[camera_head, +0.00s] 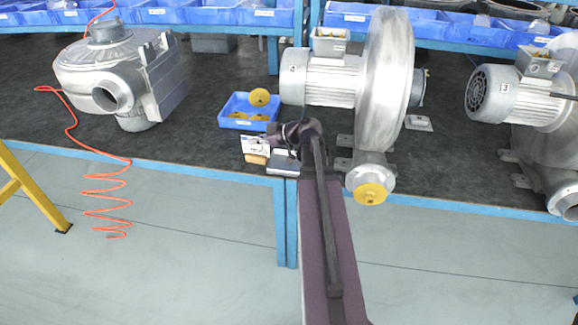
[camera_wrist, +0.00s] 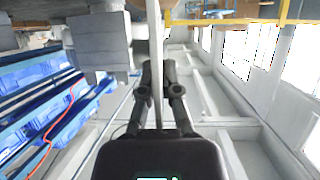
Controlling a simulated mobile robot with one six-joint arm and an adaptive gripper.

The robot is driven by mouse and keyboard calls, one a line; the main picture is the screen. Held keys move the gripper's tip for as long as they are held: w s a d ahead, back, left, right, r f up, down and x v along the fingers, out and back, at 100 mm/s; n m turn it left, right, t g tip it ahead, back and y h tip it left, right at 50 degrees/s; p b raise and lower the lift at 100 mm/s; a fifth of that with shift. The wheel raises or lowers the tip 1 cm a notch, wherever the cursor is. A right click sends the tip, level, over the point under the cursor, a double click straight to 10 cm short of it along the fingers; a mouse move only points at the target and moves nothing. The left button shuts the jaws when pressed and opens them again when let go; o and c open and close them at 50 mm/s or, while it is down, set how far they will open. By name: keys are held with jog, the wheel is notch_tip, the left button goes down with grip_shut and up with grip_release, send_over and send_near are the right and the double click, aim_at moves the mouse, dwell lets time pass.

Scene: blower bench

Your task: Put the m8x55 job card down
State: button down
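My gripper (camera_head: 273,141) is at the front edge of the dark bench, in the middle of the head view. A white card with dark print (camera_head: 254,143) shows just left of the fingers; its print is too small to read, so I take it as the m8x55 job card. In the wrist view, a thin pale sheet (camera_wrist: 157,40) runs edge-on between the two dark fingers (camera_wrist: 158,75), which close in on it. The card appears held upright, above or in front of a small tan block (camera_head: 257,159). Whether it touches the block or bench is unclear.
A blue bin (camera_head: 233,122) with yellow parts lies behind the card. A flat grey item (camera_head: 284,167) lies at the bench edge. Bare bench (camera_head: 205,148) lies left.

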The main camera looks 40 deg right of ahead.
jog(key=w+d+f+m+t+h+b, duration=0.1)
jog(key=w+d+f+m+h+b, duration=0.1)
jog(key=d, duration=0.7)
jog(key=w+d+f+m+h+b, duration=0.1)
jog(key=w+d+f+b, duration=0.3)
jog(key=d, duration=0.6)
jog(key=shift+f+m+t+h+b, duration=0.4)
jog(key=shift+f+h+b, duration=0.1)
jog(key=shift+f+b, duration=0.3)
notch_tip(320, 180, down, 6)
jog(key=b, duration=0.6)
jog(key=shift+f, duration=0.15)
jog(key=shift+w+f, duration=0.1)
jog(key=shift+f+b, duration=1.8)
jog(key=shift+b, duration=0.15)
jog(key=shift+f, duration=0.15)
jog(key=c, duration=0.8)
grip_release()
